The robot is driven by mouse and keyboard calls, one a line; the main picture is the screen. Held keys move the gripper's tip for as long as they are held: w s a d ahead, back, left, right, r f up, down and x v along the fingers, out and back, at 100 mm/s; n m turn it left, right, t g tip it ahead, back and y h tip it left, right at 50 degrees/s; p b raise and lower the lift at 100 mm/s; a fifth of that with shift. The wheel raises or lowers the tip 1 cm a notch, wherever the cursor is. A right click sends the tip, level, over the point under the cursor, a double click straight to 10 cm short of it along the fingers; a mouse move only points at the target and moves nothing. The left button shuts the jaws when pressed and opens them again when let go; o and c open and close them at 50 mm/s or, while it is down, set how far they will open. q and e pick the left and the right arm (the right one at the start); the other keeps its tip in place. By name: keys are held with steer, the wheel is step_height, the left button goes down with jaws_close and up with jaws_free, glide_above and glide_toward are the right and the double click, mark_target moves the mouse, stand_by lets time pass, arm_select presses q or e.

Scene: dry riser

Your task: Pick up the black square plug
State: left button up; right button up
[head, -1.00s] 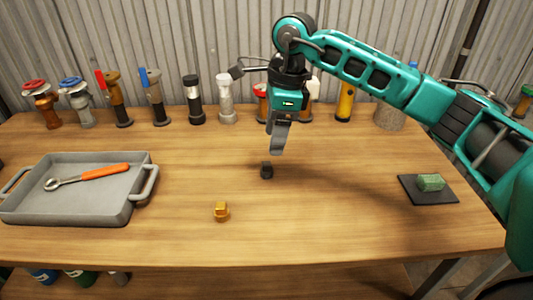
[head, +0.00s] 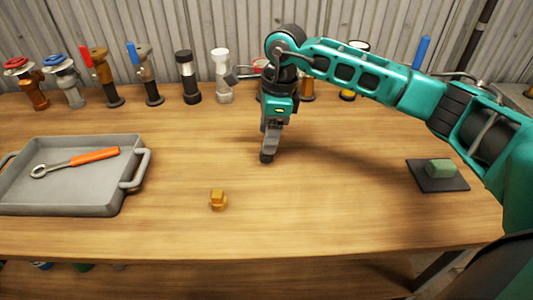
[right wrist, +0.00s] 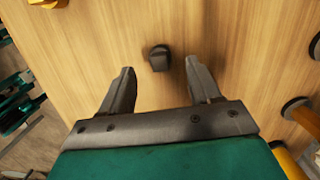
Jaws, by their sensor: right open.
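The black square plug (head: 266,157) sits on the wooden table, just below my right gripper (head: 269,145) in the head view. In the right wrist view, the plug (right wrist: 159,58) stands ahead of the two spread fingertips and roughly centred between them. My right gripper (right wrist: 158,72) is open and empty, pointing down. In the head view its fingers partly hide the plug. I cannot tell whether the fingertips reach down around it. My left gripper is not in view.
A brass plug (head: 218,200) stands nearer the front edge. A grey tray (head: 75,204) with an orange-handled wrench is at left. A green block (head: 440,168) lies on a dark mat (head: 451,186) at right. Several valves line the back.

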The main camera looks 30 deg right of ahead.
steer(key=f, duration=0.5)
steer(key=shift+w+a, duration=0.1)
steer(key=shift+a, duration=0.1)
steer(key=shift+r, duration=0.1)
steer(key=shift+c, duration=0.2)
steer(key=c, duration=1)
jaws_close()
steer(key=shift+r, duration=0.15)
